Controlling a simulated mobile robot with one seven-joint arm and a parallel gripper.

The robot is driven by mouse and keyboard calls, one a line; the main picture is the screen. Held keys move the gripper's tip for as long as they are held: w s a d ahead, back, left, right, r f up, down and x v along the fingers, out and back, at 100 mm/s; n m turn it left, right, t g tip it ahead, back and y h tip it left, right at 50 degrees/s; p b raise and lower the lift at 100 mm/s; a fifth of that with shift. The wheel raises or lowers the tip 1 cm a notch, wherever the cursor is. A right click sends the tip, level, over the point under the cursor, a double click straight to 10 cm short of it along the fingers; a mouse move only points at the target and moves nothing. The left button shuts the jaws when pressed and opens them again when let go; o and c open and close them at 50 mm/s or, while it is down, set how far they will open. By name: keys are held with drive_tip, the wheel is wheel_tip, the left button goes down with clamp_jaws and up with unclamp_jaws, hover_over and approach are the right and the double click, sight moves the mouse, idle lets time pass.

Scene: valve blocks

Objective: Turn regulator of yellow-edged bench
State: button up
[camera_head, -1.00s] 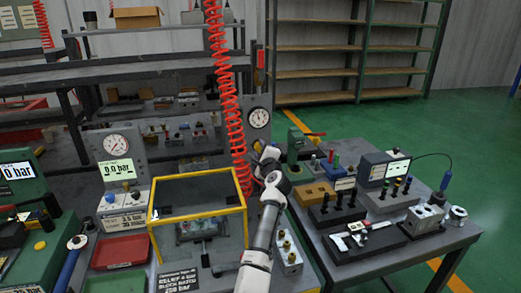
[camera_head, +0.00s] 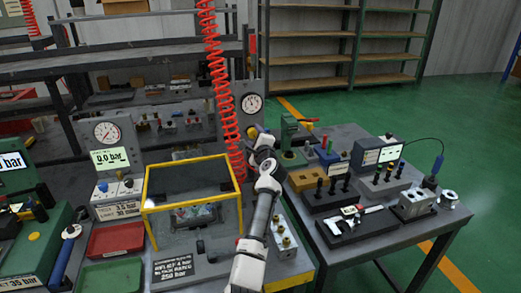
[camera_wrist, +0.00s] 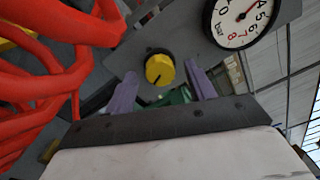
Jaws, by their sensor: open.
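The regulator's round yellow knob (camera_wrist: 159,69) sits on a grey panel in the wrist view, with a dark mark on its face. A round white gauge (camera_wrist: 241,17) with a red needle is on the same panel, up and right of it. My gripper (camera_wrist: 160,76) is open, its two purple fingers apart on either side of the knob in the picture. I cannot tell whether they touch it. In the head view, my gripper (camera_head: 258,137) is at the panel below the gauge (camera_head: 252,103), and it mostly hides the knob. The yellow-edged guard (camera_head: 190,205) stands left of my arm.
A red coiled hose (camera_head: 222,90) hangs close left of my gripper and fills the left of the wrist view (camera_wrist: 50,85). A side table (camera_head: 350,254) with blocks and tools stands right. A red tray (camera_head: 115,239) lies left of the guard.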

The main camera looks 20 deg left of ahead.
drive_tip(key=b+v, duration=0.3)
drive_tip(key=v, duration=1)
drive_tip(key=shift+a, duration=0.1)
